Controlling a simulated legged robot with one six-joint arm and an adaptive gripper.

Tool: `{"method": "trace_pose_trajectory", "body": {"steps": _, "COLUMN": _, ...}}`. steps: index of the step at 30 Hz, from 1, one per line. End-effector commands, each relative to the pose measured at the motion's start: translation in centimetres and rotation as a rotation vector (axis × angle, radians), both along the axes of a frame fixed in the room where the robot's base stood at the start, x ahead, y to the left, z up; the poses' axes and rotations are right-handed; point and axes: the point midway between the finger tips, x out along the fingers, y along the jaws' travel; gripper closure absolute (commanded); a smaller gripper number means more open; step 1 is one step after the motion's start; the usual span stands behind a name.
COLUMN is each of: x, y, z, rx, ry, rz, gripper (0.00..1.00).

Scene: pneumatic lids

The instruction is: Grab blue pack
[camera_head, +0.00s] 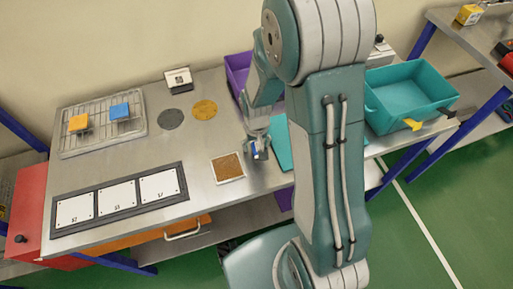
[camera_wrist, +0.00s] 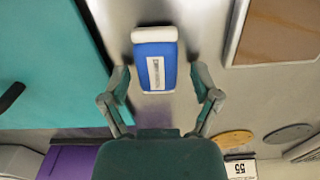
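A blue pack (camera_wrist: 154,66) with a white end and a white printed label lies on the metal table, seen in the wrist view. My gripper (camera_wrist: 160,78) is open, with one finger on each side of the pack. A gap shows at the right finger; the left finger is very close, and I cannot tell if it touches. In the head view my gripper (camera_head: 257,150) points down at the table, and only a small blue part of the pack shows between the fingers.
A wire rack (camera_head: 101,124) at the left holds a yellow block (camera_head: 79,122) and another blue block (camera_head: 120,111). A brown square panel (camera_head: 228,168) lies just left of my gripper. A purple bin (camera_head: 238,68) and a teal bin (camera_head: 412,93) stand behind and right.

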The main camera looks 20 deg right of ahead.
Motion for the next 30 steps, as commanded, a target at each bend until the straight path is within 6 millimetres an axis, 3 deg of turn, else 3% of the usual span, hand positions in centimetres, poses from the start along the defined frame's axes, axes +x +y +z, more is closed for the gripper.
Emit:
{"method": "trace_pose_trajectory", "body": {"steps": 1, "x": 0.0, "y": 0.0, "z": 0.0, "rx": 0.000, "ry": 0.000, "rz": -0.001, "gripper": 0.60}}
{"method": "trace_pose_trajectory", "body": {"steps": 3, "x": 0.0, "y": 0.0, "z": 0.0, "rx": 0.000, "ry": 0.000, "rz": -0.001, "gripper": 0.83}}
{"method": "trace_pose_trajectory", "body": {"steps": 4, "x": 0.0, "y": 0.0, "z": 0.0, "rx": 0.000, "ry": 0.000, "rz": 0.000, "gripper": 0.84}}
{"method": "trace_pose_trajectory", "body": {"steps": 19, "x": 0.1, "y": 0.1, "z": 0.8, "rx": -0.001, "ry": -0.003, "rz": 0.000, "gripper": 0.85}}
{"method": "trace_pose_trajectory", "body": {"steps": 24, "x": 0.1, "y": 0.1, "z": 3.4, "rx": -0.001, "ry": -0.007, "rz": 0.000, "gripper": 0.85}}
{"method": "trace_pose_trajectory", "body": {"steps": 30, "x": -2.3, "y": 2.2, "z": 7.0, "rx": -0.001, "ry": -0.007, "rz": 0.005, "gripper": 0.85}}
